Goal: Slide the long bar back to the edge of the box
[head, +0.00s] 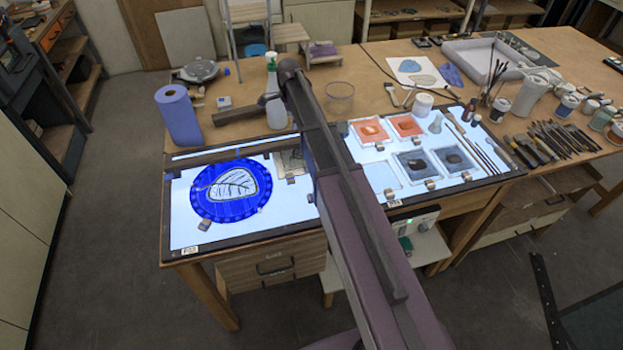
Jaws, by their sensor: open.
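The light box (185,233) is a glowing white panel with a dark frame, set on the workbench. A long brown-grey bar (215,156) lies across its left half, near the far edge. A thin lit strip shows between the bar and that edge. The bar's right end meets my arm in the picture, so I cannot tell where it ends. A round blue glass piece (230,210) with a leaf drawing lies in front of the bar. My arm crosses the middle of the view. I cannot make out my gripper's jaws.
A blue paper roll (178,115) and a spray bottle (273,95) stand behind the box. Framed orange and grey panes (405,125) and brushes lie on its right half. Tools (560,138) and jars crowd the bench at right. Bare lit surface lies left of the blue glass.

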